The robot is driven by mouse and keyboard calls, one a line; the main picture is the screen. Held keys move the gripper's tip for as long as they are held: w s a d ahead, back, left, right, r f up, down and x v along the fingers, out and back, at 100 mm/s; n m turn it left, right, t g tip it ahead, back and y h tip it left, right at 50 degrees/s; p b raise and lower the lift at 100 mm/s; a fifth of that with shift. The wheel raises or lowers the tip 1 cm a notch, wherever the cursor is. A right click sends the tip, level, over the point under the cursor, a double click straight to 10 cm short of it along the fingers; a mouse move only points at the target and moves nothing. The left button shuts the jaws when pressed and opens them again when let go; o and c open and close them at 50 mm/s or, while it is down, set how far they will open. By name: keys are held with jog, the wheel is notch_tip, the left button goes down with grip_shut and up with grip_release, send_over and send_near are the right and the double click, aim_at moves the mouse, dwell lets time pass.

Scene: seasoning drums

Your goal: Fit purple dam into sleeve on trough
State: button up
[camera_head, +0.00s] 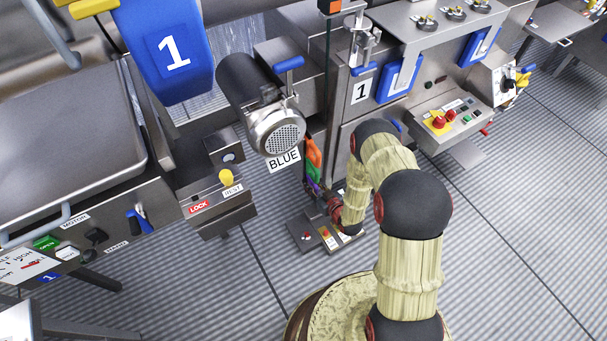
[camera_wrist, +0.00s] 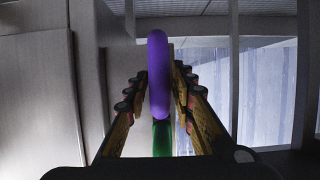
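The purple dam (camera_wrist: 158,65) stands upright between my gripper's fingers (camera_wrist: 160,90) in the wrist view. The fingers lie close along both sides of it; I cannot tell whether both press on it. In the head view only a small purple patch (camera_head: 314,186) shows, beside my gripper (camera_head: 334,205) and below the drum's round grille. A green piece (camera_wrist: 162,138) shows beneath the purple one in the wrist view. My arm partly hides this area in the head view. I cannot make out the trough's sleeve.
An orange piece (camera_head: 313,150) hangs close above my gripper. The perforated drum end (camera_head: 285,138) with a BLUE label (camera_head: 284,160) is to its left. A low box with buttons (camera_head: 325,238) stands below. A steel cabinet (camera_head: 360,125) stands behind. Striped floor is clear at right.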

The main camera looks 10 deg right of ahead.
grip_shut()
jog(key=shift+w+r, duration=0.15)
dwell(0.6)
